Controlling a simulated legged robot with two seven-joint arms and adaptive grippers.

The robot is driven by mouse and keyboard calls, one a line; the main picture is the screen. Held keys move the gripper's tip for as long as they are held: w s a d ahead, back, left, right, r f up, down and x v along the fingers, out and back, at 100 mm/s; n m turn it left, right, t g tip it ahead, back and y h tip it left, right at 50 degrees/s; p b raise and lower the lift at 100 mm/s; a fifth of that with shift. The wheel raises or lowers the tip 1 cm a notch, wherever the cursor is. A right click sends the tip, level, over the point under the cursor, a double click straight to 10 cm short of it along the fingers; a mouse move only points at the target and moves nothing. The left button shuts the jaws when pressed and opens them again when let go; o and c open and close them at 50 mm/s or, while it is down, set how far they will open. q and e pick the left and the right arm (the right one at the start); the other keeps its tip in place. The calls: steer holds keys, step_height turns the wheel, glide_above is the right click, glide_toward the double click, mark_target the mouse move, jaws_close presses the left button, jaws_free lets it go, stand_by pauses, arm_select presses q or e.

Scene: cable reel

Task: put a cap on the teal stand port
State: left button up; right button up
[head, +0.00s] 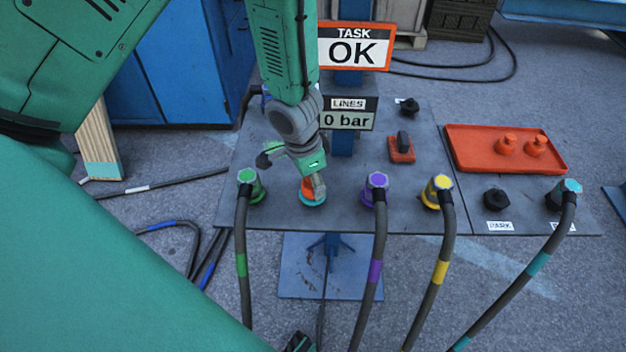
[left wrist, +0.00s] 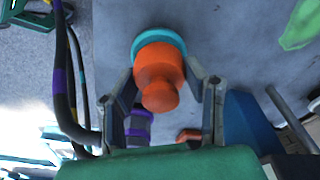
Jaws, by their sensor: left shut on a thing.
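My left gripper (head: 317,185) reaches down from above to the teal stand port (head: 313,202), in the row of ports on the grey stand. It is shut on an orange cap (head: 307,186), partly hidden by the fingers in the head view. In the left wrist view, the cap (left wrist: 159,77) stands between the two fingers of the left gripper (left wrist: 165,92), with the teal port's ring (left wrist: 158,38) directly around its far end. The cap looks in line with the port; I cannot tell how deeply it sits. My right gripper is not clearly in view.
Green (head: 248,180), purple (head: 377,182) and yellow (head: 440,186) hose plugs stand beside the port. A teal hose plug (head: 569,190) is at the right. A red tray (head: 468,163) holds two orange caps (head: 507,144). Signs read "TASK OK" (head: 353,48) and "LINES 0 bar" (head: 347,116).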

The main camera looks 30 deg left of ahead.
arm_select(q)
steer(key=o, duration=1.2)
steer(key=shift+s+a+r, duration=0.1)
steer(key=shift+s+r, duration=0.05)
steer(key=shift+r, duration=1.05)
steer(key=shift+s+a+r, duration=0.1)
steer(key=shift+r, duration=1.1)
steer(key=shift+s+a+r, duration=0.1)
steer(key=shift+s+r, duration=0.05)
steer(key=shift+r, duration=1.05)
